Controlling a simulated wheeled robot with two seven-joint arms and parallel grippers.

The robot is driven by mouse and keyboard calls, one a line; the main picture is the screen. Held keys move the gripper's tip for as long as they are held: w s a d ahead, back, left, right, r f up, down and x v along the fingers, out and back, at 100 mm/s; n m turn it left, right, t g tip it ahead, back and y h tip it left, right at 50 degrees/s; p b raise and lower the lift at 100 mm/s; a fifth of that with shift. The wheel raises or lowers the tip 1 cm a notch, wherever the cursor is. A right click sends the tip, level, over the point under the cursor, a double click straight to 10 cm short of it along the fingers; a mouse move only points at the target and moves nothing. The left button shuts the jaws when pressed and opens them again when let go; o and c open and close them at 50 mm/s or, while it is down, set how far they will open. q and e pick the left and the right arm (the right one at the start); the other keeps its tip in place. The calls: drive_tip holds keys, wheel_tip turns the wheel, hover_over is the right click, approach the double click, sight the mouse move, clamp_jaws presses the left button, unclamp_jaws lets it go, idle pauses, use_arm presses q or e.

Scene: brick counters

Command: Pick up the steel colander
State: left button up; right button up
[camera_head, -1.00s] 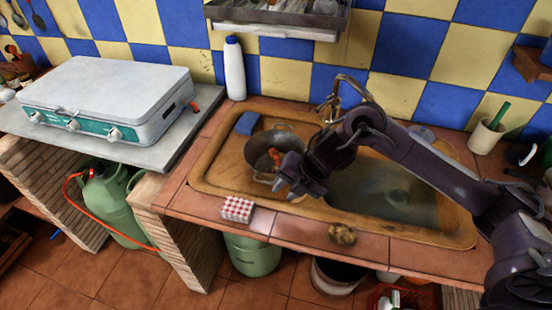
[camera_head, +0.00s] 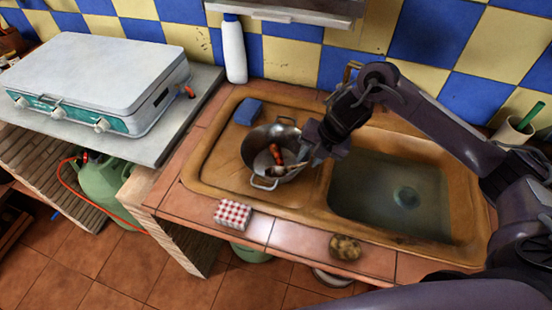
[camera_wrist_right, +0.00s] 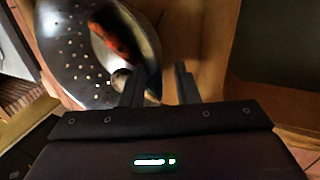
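The steel colander (camera_head: 254,152) stands on the drainboard side of the brown sink, with small loop handles at its back and front. It holds an orange-brown item (camera_head: 276,154) and something pale. My right gripper (camera_head: 311,154) is at the colander's right rim. In the right wrist view the perforated colander (camera_wrist_right: 66,48) fills the upper left. There the right gripper's two fingers (camera_wrist_right: 160,86) are apart, the left one overlapping the colander's edge. I cannot tell whether it touches the rim. My left gripper is not in view.
The sink basin (camera_head: 390,200) lies to the right. A blue sponge (camera_head: 247,112) is behind the colander, a red-checked box (camera_head: 233,215) in front, and a brown scrubber (camera_head: 345,247) on the tiled front edge. A white bottle (camera_head: 235,52) stands behind; a stove (camera_head: 95,75) is at left.

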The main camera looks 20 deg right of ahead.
sight(303, 161)
drive_tip(key=x, duration=0.3)
drive_tip(key=shift+r+p, duration=0.1)
drive_tip(key=shift+p, duration=0.2)
drive_tip(key=shift+w+a+f, duration=0.1)
drive_tip(key=shift+w+f, duration=0.1)
drive_tip(key=shift+f, duration=0.15)
drive_tip(key=shift+a, duration=0.1)
drive_tip(key=shift+f, duration=0.1)
clamp_jaws()
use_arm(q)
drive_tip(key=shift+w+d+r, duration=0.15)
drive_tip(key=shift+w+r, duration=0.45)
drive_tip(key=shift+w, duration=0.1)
